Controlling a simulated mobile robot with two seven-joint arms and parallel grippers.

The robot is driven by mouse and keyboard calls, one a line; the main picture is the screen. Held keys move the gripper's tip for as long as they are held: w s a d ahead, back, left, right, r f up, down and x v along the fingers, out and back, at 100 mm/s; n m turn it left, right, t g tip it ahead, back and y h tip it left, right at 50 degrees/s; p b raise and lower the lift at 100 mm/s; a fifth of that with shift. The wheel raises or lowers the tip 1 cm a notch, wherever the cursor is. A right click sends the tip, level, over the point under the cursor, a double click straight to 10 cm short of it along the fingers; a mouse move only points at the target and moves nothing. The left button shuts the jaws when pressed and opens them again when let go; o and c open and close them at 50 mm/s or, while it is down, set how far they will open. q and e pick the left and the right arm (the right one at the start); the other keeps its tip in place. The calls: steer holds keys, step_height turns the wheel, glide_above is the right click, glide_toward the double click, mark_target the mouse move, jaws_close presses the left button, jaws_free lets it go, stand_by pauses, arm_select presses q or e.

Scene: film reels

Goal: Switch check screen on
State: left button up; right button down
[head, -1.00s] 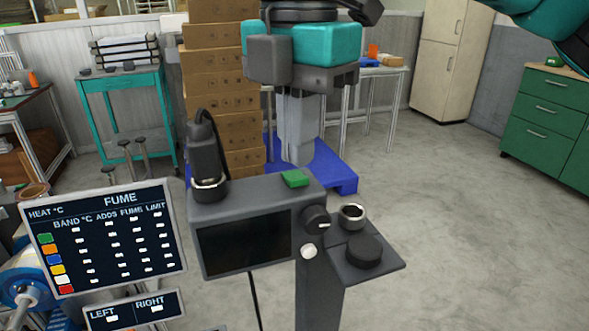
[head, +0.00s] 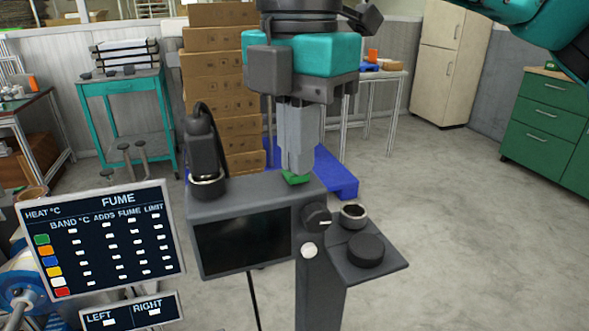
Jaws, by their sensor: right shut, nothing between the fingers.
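The check screen (head: 243,242) is a dark panel in a grey housing on a post, and its face is black. A green button (head: 294,179) sits on top of the housing, partly hidden by my right gripper. My right gripper (head: 297,172) points down with its fingers shut and empty. Its tips are at the green button; whether they touch or press it I cannot tell. My left gripper is not in view.
A small shelf with a black knob (head: 366,250) and a metal ring cup (head: 353,213) juts out at the housing's right. A FUME display board (head: 101,238) stands at the left. Stacked cartons (head: 222,90) and a blue pallet (head: 337,178) are behind. Floor at right is clear.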

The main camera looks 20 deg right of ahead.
steer(key=shift+f, duration=0.25)
steer(key=shift+r+p, duration=2.3)
steer(key=shift+r, duration=1.3)
steer(key=shift+f, duration=0.1)
